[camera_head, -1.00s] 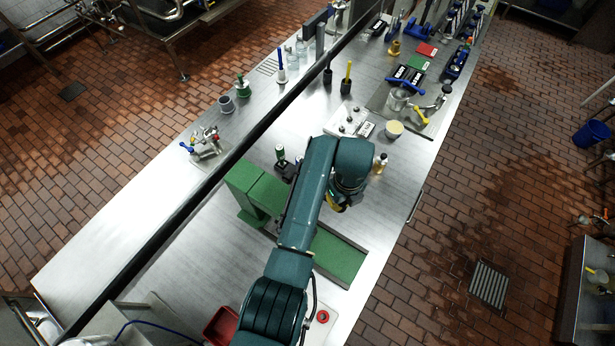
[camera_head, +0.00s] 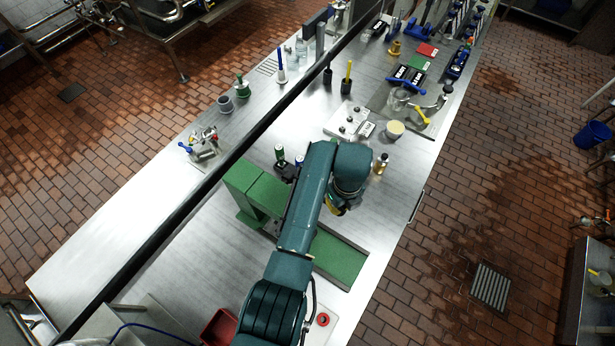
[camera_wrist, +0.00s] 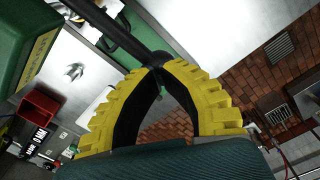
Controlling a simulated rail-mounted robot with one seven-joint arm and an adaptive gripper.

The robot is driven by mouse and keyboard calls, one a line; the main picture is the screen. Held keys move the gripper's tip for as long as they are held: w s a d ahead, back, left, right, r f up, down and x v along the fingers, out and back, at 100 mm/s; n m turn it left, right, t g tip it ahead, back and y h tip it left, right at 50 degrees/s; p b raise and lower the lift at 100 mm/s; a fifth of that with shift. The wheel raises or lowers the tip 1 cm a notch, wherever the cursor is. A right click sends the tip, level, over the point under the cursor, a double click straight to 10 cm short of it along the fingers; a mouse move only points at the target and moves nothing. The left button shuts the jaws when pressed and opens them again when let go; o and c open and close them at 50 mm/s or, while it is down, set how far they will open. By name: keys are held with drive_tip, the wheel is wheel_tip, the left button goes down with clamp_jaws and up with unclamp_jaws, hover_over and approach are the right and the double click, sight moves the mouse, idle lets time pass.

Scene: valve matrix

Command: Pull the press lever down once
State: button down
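The green press stands on the steel bench, its body (camera_head: 258,190) left of my arm and its base (camera_head: 340,258) to the right. In the wrist view its green body (camera_wrist: 22,45) fills the upper left. The press lever (camera_wrist: 105,28) is a dark rod running from the upper left to my fingertips. My gripper (camera_wrist: 154,70) has yellow fingers with black inner faces, and their tips meet at the lever's end. I cannot tell whether the lever is between the tips or just behind them. In the head view my arm hides the lever and most of my gripper (camera_head: 336,207).
A small amber bottle (camera_head: 381,163) stands just right of my arm. A cream cup (camera_head: 394,130) and a grey panel with knobs (camera_head: 348,120) lie beyond. A red bin (camera_head: 218,327) is near the front. The bench right of the press is mostly clear.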

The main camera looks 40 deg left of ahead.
drive_tip(key=shift+a, duration=0.1)
drive_tip(key=r+p, duration=0.4)
drive_tip(key=d+r+p, duration=0.1)
drive_tip(key=r+p, duration=0.1)
drive_tip(key=shift+r, duration=0.1)
wheel_tip(320, 180, up, 11)
drive_tip(key=d, duration=0.2)
idle(0.7)
idle(0.3)
